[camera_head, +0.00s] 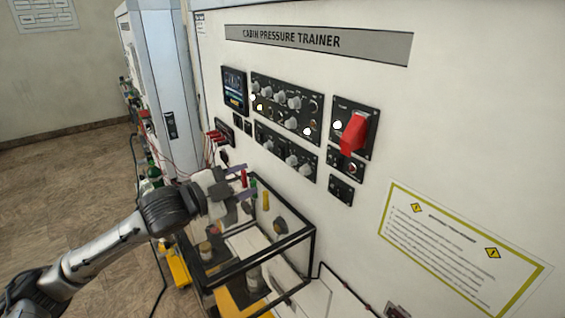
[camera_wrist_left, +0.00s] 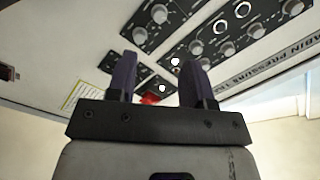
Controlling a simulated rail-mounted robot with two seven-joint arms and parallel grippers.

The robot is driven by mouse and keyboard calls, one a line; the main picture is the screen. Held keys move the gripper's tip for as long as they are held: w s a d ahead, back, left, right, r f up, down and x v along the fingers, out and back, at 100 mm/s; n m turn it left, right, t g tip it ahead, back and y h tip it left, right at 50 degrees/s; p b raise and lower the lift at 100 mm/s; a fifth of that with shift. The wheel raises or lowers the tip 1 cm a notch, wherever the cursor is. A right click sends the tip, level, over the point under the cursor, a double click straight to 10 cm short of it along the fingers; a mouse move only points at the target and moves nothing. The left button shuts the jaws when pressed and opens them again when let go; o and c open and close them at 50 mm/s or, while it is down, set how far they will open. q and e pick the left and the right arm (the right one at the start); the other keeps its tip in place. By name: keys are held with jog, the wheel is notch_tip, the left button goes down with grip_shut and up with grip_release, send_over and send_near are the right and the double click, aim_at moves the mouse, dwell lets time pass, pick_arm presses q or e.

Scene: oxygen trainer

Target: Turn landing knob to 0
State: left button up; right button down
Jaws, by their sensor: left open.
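The cabin pressure panel on the white wall has an upper black knob panel (camera_head: 280,109) and a lower black knob panel (camera_head: 277,153), each with several grey knobs. The labels are too small to read, so I cannot tell which is the landing knob. Both panels also show in the left wrist view, one with several knobs (camera_wrist_left: 227,28) and one nearer the fingers (camera_wrist_left: 143,32). My left gripper (camera_head: 243,181) is open and empty, below and left of the lower panel, apart from it. Its two dark purple fingers (camera_wrist_left: 158,75) point toward the wall. My right gripper is out of view.
A red guarded switch (camera_head: 353,134) stands out from the wall right of the panels. A small screen (camera_head: 235,90) is at their left. A black-framed clear box (camera_head: 257,262) stands below my left gripper. Red cables (camera_head: 216,138) hang at the left. A notice (camera_head: 460,250) is at lower right.

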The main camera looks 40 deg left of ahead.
aim_at(288, 163)
pick_arm(q)
jog(key=p+x, duration=0.3)
jog(key=x, duration=0.7)
jog(key=shift+r+p, duration=0.15)
jog(key=shift+p, duration=0.25)
jog(key=shift+f+x, duration=0.2)
jog(key=shift+x, duration=0.7)
grip_shut()
